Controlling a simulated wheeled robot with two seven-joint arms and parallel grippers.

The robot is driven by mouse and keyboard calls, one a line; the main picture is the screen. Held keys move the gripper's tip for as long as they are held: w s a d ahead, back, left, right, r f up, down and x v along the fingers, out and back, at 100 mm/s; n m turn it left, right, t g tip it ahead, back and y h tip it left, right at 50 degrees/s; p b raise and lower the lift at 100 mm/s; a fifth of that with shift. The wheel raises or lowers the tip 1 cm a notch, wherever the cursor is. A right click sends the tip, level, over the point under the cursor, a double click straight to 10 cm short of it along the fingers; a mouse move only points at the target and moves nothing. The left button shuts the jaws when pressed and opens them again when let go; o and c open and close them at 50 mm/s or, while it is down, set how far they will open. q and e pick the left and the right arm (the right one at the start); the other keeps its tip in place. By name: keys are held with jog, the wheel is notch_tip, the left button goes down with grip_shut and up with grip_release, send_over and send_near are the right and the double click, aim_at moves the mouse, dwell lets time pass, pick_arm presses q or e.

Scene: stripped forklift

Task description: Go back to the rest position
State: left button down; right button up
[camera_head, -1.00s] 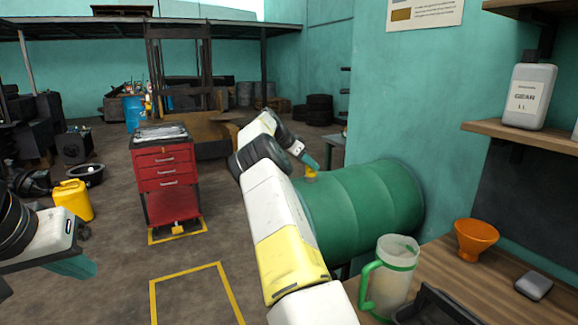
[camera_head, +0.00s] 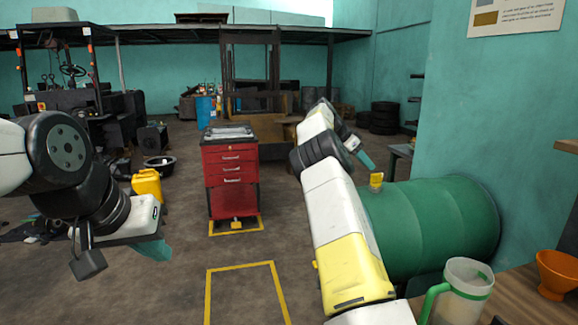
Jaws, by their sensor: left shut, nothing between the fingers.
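My left gripper (camera_head: 158,248) hangs at the left with its teal fingers pointing down. It is shut and empty, over the open floor. My right arm reaches forward from the bottom middle. Its gripper (camera_head: 365,160) is at the far end, with a teal finger just above and left of the yellow fitting (camera_head: 376,181) on the green drum (camera_head: 435,225). I cannot tell whether it touches the fitting, or whether its fingers are apart.
A red tool cabinet (camera_head: 231,178) stands ahead. A yellow jerrycan (camera_head: 147,185) is behind my left gripper. At the lower right a wooden bench (camera_head: 520,300) holds a green-handled jug (camera_head: 465,290) and an orange funnel (camera_head: 557,274). The floor inside the yellow outline (camera_head: 241,267) is clear.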

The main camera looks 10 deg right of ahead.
jog(key=s+a+r+n+t+y, duration=0.1)
jog(key=s+r+n+y, duration=0.15)
jog(key=s, duration=0.45)
jog(key=s+a+r+n+t+y, duration=0.1)
jog(key=s+r+y, duration=0.2)
jog(key=s, duration=0.4)
jog(key=s+a+f+n+t+y, duration=0.1)
jog(key=s+a+n+y, duration=0.1)
jog(key=s+a+n, duration=0.5)
jog(key=s+a+f+n+t+y, duration=0.1)
jog(key=s+a+n, duration=0.6)
jog(key=s+a, duration=1.2)
jog(key=s+t+y, duration=0.1)
jog(key=s+y, duration=0.1)
jog(key=s, duration=0.2)
jog(key=shift+s+f+t, duration=0.3)
jog(key=shift+s, duration=0.1)
jog(key=shift+y, duration=0.25)
